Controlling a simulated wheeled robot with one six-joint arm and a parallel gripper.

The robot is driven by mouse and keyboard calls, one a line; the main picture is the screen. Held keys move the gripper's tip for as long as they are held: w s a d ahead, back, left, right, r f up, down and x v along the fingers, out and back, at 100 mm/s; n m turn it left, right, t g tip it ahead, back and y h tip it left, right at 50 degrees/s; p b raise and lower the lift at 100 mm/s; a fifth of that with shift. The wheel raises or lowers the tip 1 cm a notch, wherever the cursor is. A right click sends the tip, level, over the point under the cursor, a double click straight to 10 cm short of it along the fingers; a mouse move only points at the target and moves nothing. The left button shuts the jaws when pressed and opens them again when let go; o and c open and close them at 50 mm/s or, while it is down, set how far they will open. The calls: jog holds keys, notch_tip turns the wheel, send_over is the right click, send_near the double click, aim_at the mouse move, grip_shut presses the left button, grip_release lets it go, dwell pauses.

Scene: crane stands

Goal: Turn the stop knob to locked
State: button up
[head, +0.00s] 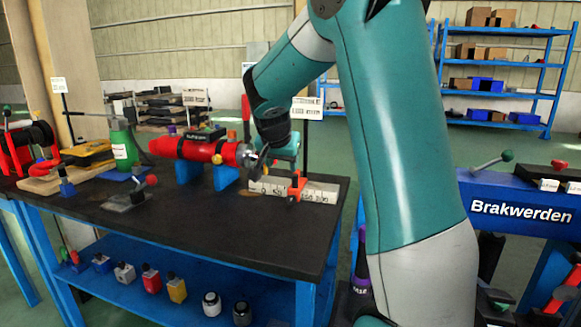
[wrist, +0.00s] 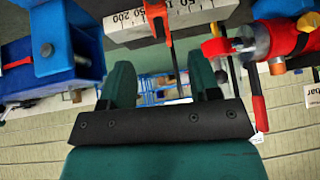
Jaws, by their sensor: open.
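An orange stop (head: 297,187) sits on a pale ruled scale bar (head: 325,191) at the right end of the dark workbench. In the wrist view the orange stop (wrist: 158,16) shows at the top, across the numbered bar (wrist: 195,14). I cannot make out which part is its knob or how the knob is turned. My gripper (wrist: 161,68) is open, with nothing between its two dark green fingers. The stop lies beyond the fingertips, apart from them. In the head view my teal gripper body is above and behind the bar, and its fingers are not clear.
A red cylinder (head: 205,150) on blue supports stands just left of the bar. In the wrist view, red fittings (wrist: 285,38) and a blue block (wrist: 58,55) flank the bar. A green bottle (head: 124,146) stands farther left. The bench's front (head: 215,225) is clear.

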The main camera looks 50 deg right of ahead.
notch_tip(320, 180, up, 2)
jog(key=d+r+y+p, duration=0.1)
jog(key=d+p, duration=0.1)
jog(key=p, duration=0.4)
jog(key=y+p, duration=0.2)
jog(key=p, duration=0.5)
send_near(291, 198)
jog(key=shift+g, duration=0.3)
jog(key=x, duration=0.9)
jog(key=shift+w+d+f, duration=0.1)
jog(key=shift+w+f, duration=0.2)
jog(key=shift+w, duration=0.1)
jog(key=shift+c, duration=0.2)
